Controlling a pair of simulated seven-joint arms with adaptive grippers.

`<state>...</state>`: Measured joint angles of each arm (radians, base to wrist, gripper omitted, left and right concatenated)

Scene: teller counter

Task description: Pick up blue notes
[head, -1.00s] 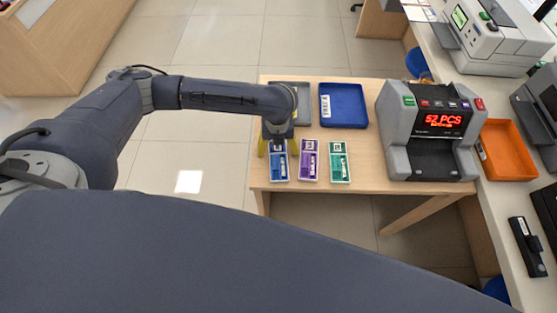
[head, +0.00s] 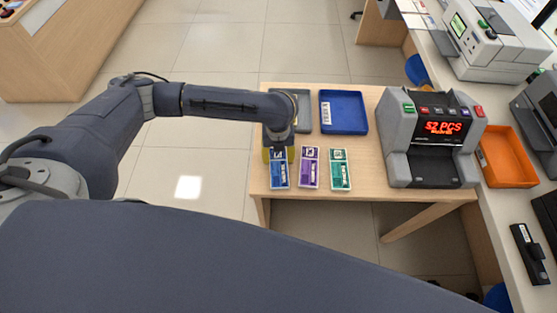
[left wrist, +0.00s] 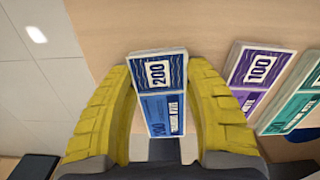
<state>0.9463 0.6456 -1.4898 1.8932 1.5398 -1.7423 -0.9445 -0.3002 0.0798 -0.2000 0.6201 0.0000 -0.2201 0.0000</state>
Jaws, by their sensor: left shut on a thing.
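The arm covers the bundle's far end in the head view. Whether the bundle is lifted off the table I cannot tell. My right gripper is not in view.
Purple notes (head: 309,168) and green notes (head: 340,170) lie just right of the blue ones. Behind are a grey tray (head: 303,110) and a blue tray (head: 343,110). A note counter (head: 433,138) stands right, then an orange tray (head: 507,154). The table's left edge is close.

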